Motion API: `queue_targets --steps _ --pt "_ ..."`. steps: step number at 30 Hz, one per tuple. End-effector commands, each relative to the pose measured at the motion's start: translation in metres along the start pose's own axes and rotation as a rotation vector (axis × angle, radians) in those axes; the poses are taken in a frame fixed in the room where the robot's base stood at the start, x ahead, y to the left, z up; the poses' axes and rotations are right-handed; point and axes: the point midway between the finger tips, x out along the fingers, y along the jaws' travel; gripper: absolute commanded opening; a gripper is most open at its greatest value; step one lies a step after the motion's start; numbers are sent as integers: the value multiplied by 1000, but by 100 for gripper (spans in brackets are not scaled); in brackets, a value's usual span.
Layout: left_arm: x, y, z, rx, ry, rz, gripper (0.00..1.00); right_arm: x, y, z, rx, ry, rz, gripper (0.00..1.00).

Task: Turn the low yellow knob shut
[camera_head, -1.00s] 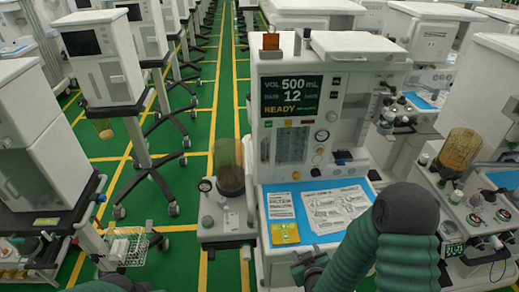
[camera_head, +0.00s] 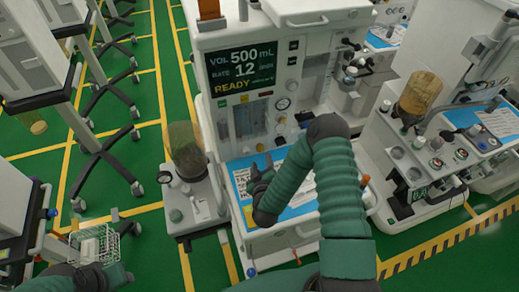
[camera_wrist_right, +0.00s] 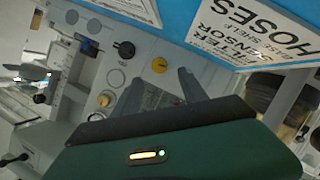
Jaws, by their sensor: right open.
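The low yellow knob (camera_wrist_right: 159,65) shows in the right wrist view on the grey panel, near the edge of the blue work surface. A black knob (camera_wrist_right: 125,49) sits beside it. My right gripper (camera_wrist_right: 160,89) is open, with its two dark fingers apart just short of the panel and nothing between them. In the head view my right gripper (camera_head: 261,166) is over the blue surface in front of the panel, and the knob is too small there to read its setting. My left arm shows at the lower left; its fingers are not clear.
The cart's display (camera_head: 243,72) reads READY. Printed sheets lie on the blue surface (camera_head: 238,166). A ribbed bellows cylinder (camera_head: 184,150) stands left of it. A neighbouring cart with an amber cylinder (camera_head: 419,93) is at right.

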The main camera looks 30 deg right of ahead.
Motion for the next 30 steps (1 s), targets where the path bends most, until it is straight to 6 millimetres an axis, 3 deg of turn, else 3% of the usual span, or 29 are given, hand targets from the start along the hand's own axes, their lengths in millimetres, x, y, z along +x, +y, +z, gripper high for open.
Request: queue_targets --steps 3,9,20,30 --pt "-4 0 -1 0 0 0 36 31 2 0 4 -1 4 50" --pt "-7 0 -2 0 1 0 36 65 0 -1 2 2 0 50" --pt "-7 0 -2 0 1 0 36 75 -1 0 1 1 -2 50" --pt "-7 0 -2 0 0 0 36 74 -1 0 1 1 -2 6"
